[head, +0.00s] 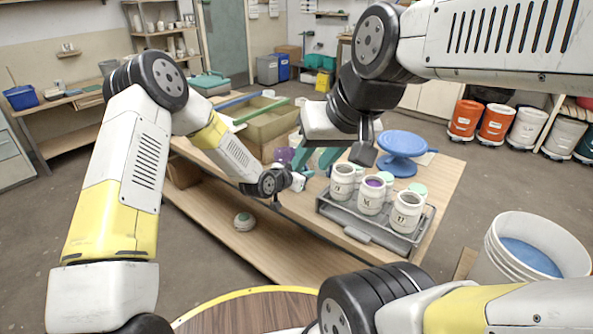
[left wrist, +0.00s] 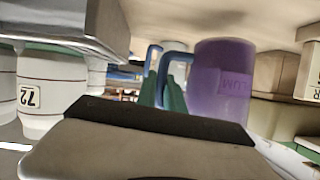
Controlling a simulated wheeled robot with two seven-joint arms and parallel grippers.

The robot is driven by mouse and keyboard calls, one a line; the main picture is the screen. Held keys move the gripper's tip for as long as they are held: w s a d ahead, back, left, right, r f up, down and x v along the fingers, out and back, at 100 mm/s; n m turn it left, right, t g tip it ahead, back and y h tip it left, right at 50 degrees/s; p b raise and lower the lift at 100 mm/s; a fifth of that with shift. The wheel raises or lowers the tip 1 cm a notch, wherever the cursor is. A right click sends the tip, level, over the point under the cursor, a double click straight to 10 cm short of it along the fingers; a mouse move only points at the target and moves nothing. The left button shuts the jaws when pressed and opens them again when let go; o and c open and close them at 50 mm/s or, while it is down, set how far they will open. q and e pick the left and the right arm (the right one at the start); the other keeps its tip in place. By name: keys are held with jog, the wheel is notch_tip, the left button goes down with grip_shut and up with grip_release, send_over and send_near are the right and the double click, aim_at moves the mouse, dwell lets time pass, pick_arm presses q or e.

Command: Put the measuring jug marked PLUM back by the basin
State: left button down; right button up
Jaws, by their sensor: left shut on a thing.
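The purple measuring jug (head: 284,155) is on the low bench, mostly behind grippers in the head view. In the left wrist view it (left wrist: 222,88) shows upside down, with PLUM lettering and a blue handle. My left gripper (left wrist: 165,92) is shut on that handle with its teal fingers. Whether the jug's base touches the bench I cannot tell. My right gripper (head: 316,160) hangs just right of the jug, its teal fingers apart and apparently empty. A tan, square-sided basin (head: 262,127) stands behind the jug on the bench.
A grey tray (head: 372,236) with three white jars stands to the right on the bench. A blue turntable (head: 403,146) is behind it. A white bucket (head: 528,255) stands on the floor at right. A lidded pot (head: 244,221) sits on the lower shelf.

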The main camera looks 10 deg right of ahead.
pick_arm(q)
jog(key=shift+w+d+f, duration=0.15)
jog(key=shift+d+f, duration=0.05)
jog(key=shift+f, duration=0.4)
jog(key=shift+w+d+f, duration=0.15)
jog(key=shift+d+f, duration=0.05)
jog(key=shift+f, duration=0.35)
jog(key=shift+w+d+f, duration=0.15)
jog(key=shift+d+f, duration=0.05)
jog(key=shift+f, duration=0.4)
jog(key=shift+f, duration=0.1)
jog(key=c, duration=1.5)
grip_release()
jog(key=shift+o, duration=0.2)
